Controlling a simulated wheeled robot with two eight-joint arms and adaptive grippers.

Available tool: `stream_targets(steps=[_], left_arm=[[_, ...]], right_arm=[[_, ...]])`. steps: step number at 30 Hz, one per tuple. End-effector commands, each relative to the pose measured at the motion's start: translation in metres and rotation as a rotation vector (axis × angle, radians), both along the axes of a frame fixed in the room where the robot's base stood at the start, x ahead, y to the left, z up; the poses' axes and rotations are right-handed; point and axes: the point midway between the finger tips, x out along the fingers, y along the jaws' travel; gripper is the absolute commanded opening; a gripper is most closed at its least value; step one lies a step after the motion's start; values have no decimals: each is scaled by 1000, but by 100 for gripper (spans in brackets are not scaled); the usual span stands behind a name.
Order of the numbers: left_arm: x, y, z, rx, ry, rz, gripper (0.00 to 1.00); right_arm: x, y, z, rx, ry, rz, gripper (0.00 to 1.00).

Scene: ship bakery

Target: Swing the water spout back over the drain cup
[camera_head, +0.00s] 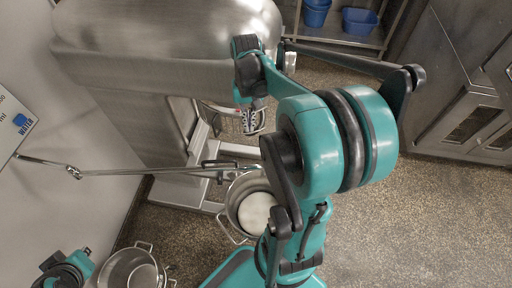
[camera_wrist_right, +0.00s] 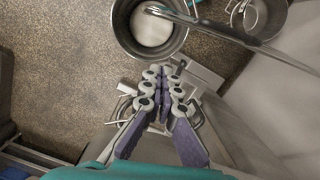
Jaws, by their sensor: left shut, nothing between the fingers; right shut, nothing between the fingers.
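The water spout (camera_head: 150,171) is a thin metal pipe that runs from the left wall, through a joint, to the right. Its free end is over or beside a steel pot (camera_head: 232,212) with whitish contents. In the right wrist view the spout (camera_wrist_right: 235,35) crosses above that pot (camera_wrist_right: 122,30). A second two-handled metal vessel (camera_head: 128,268) stands at lower left; I cannot tell whether it is the drain cup. My right gripper (camera_head: 250,122) is shut and empty beyond the spout, apart from it; its fingers (camera_wrist_right: 166,82) point toward the pot. My left gripper (camera_head: 72,268) is shut at lower left, partly cut off.
A large steel machine (camera_head: 150,50) stands at the back left. Blue bins (camera_head: 358,22) sit on a shelf at the back. Steel cabinets (camera_head: 450,110) line the right. My right arm covers the middle.

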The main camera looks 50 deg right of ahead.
Motion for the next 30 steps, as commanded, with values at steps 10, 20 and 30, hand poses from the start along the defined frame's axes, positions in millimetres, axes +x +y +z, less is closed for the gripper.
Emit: stream_targets(steps=[10,20,30], left_arm=[[0,0,4,0,0,0,0],[0,0,-11,0,0,0,0],[0,0,-15,0,0,0,0]], right_arm=[[-9,-19,-14,47,69,-68,0],[-20,-8,-82,46,68,-67,0],[-46,17,-103,46,67,-66,0]])
